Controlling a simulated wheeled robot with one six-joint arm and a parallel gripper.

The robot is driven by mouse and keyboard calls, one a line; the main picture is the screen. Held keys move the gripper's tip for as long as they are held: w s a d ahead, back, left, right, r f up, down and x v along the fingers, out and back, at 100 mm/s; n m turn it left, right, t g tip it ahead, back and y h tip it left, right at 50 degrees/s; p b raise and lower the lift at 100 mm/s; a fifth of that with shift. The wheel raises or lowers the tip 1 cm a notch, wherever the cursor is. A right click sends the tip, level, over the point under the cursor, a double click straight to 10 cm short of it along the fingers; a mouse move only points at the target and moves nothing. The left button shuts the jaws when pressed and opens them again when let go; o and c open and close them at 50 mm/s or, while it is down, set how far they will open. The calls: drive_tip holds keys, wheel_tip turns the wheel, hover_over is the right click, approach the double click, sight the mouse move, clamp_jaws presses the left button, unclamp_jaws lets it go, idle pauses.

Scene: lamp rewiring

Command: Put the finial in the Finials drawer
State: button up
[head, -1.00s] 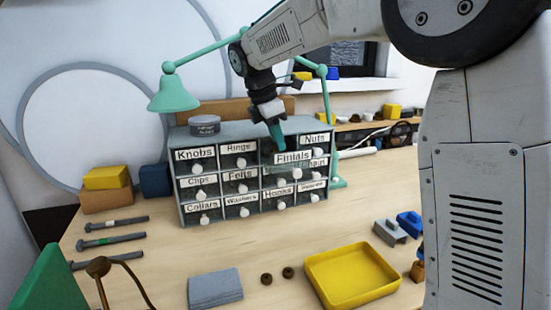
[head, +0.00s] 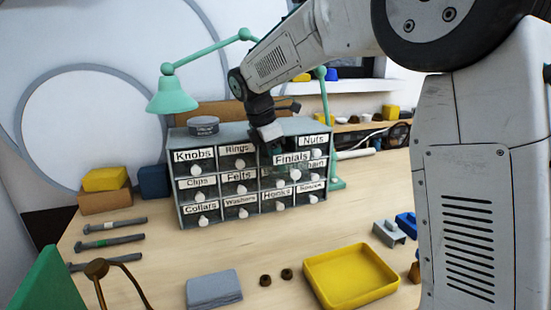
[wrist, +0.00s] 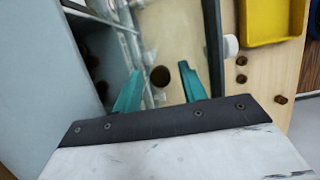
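The Finials drawer (head: 292,158) is pulled out of the grey cabinet, its labelled front standing forward of the others. In the wrist view its dark front wall (wrist: 212,40) with a white knob is right of my fingers. My gripper (wrist: 158,68) points down over the drawer, its teal fingers apart. A round brown piece, apparently the finial (wrist: 160,76), shows between the fingers with a gap on either side. It seems to lie inside the drawer, but its depth is hard to judge. In the head view my gripper (head: 274,148) is behind the drawer front, which hides the fingertips and the finial.
The cabinet (head: 240,133) has other labelled drawers, and a round tin (head: 203,126) stands on top. A green lamp (head: 172,95) arches behind it.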

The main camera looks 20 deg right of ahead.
drive_tip(key=v, duration=1.2)
drive_tip(key=s+d+m, duration=0.3)
drive_tip(key=s+m, duration=0.1)
drive_tip(key=s, duration=0.5)
drive_tip(key=s+d+f+m+y, duration=0.1)
drive_tip(key=s+f+m, duration=0.3)
drive_tip(key=s, duration=0.5)
drive_tip(key=s+d+f+m+t+y, duration=0.1)
drive_tip(key=s+f+m, duration=0.4)
drive_tip(key=s, duration=0.4)
drive_tip(key=s+d+f+m+y, duration=0.1)
drive_tip(key=s+f+m, duration=0.4)
drive_tip(key=s, duration=0.4)
drive_tip(key=shift+d+f, duration=0.3)
drive_tip(key=shift+d, duration=0.05)
